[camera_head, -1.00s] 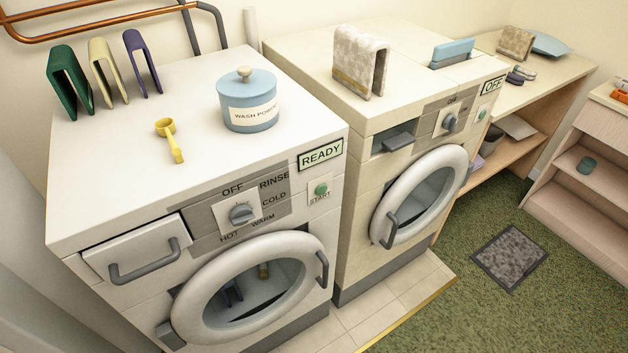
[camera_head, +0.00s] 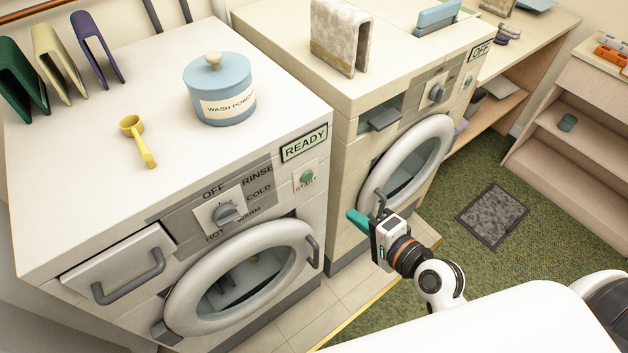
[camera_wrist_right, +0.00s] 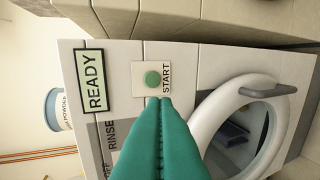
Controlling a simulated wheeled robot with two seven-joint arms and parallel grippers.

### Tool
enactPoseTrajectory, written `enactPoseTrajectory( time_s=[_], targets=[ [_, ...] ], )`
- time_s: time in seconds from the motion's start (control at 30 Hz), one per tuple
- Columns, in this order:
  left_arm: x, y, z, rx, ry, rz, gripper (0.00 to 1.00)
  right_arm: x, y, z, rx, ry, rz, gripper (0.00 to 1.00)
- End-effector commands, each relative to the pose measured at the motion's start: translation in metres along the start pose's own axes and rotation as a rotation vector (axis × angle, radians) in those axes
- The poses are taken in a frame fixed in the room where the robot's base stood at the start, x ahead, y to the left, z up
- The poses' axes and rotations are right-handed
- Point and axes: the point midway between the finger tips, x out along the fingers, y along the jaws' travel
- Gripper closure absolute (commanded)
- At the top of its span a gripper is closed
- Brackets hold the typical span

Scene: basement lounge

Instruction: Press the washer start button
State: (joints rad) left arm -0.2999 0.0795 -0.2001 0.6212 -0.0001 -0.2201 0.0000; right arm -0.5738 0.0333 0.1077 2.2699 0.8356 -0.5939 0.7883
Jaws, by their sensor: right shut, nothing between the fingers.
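The washer (camera_head: 110,105) stands at the left with its round door (camera_head: 240,275) shut and clothes-like items dimly visible behind the glass. Its display reads READY (camera_head: 304,144). Below it is the round green start button (camera_head: 306,177) on a pale plate labelled START. The button also shows in the wrist view (camera_wrist_right: 152,79), just beyond my fingertips. My right gripper (camera_head: 356,217), with teal fingers, is shut and empty. It is in front of the machines, right of and below the button in the head view, apart from it. My left gripper is not in view.
A second machine (camera_head: 285,60) with an OFF display stands to the right. A blue wash powder tub (camera_head: 220,90), a yellow scoop (camera_head: 138,140) and several folded coloured items are on the washer top. The washer door handle (camera_head: 313,252) sticks out below the button.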

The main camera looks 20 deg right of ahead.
Motion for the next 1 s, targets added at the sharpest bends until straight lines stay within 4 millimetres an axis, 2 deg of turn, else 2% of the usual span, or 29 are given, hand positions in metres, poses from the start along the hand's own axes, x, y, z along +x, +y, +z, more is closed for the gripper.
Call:
enactPoseTrajectory(
  time_s=[0.27,0.37,0.7,0.9,1.0],
  targets=[
    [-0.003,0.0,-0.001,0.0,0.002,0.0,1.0,0.008,0.001,0.001,-0.001,-0.001,0.002,1.0],
    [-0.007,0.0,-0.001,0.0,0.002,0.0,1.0,0.022,0.002,0.001,-0.001,-0.002,0.002,1.0],
    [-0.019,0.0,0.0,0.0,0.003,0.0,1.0,0.095,0.002,0.0,0.0,0.0,0.001,1.0],
    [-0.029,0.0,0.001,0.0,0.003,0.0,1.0,0.125,0.01,0.0,-0.002,-0.001,0.001,1.0],
    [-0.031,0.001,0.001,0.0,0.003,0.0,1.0,0.133,0.011,0.0,-0.002,-0.001,-0.001,1.0]
  ],
)
